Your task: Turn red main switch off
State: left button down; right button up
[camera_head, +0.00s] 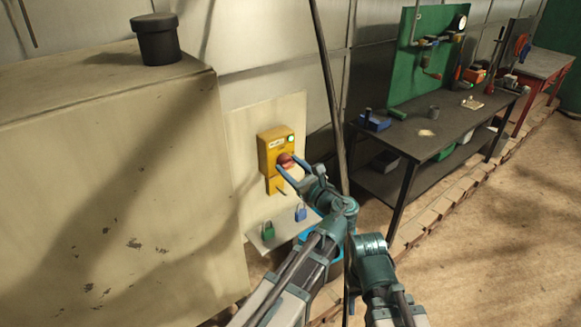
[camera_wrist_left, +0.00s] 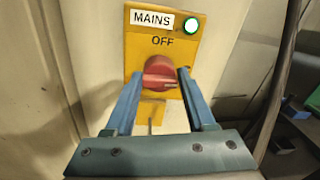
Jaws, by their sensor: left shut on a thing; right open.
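The red main switch (camera_head: 285,160) is a round knob on a yellow box (camera_head: 269,151) on the wall panel. In the left wrist view, the red knob (camera_wrist_left: 158,72) has its grip bar lying roughly level, under the word OFF on the yellow plate (camera_wrist_left: 140,45). A MAINS label and a glowing green lamp (camera_wrist_left: 191,25) are above it. My left gripper (camera_wrist_left: 156,80) has its two blue fingers closed on the knob from both sides. In the head view, my left gripper (camera_head: 285,168) reaches the knob from the right. My right gripper's fingers do not show.
A large pale cabinet (camera_head: 110,190) stands left, with a black pot (camera_head: 158,42) on top. A dark workbench (camera_head: 420,135) is at right. Open floor lies front right.

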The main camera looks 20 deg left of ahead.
pick_arm(q)
jog(key=n, duration=0.4)
jog(key=shift+s+f+n+b, duration=0.1)
jog(key=shift+n+b, duration=0.25)
jog(key=shift+n, duration=0.05)
jog(key=n, duration=0.4)
jog(key=shift+n, duration=0.3)
jog(key=n, duration=0.4)
jog(key=shift+f+n+y+b, duration=0.1)
jog(key=shift+n+y+b, duration=0.3)
jog(key=shift+n, duration=2.2)
jog(key=shift+c, duration=1.4)
grip_release()
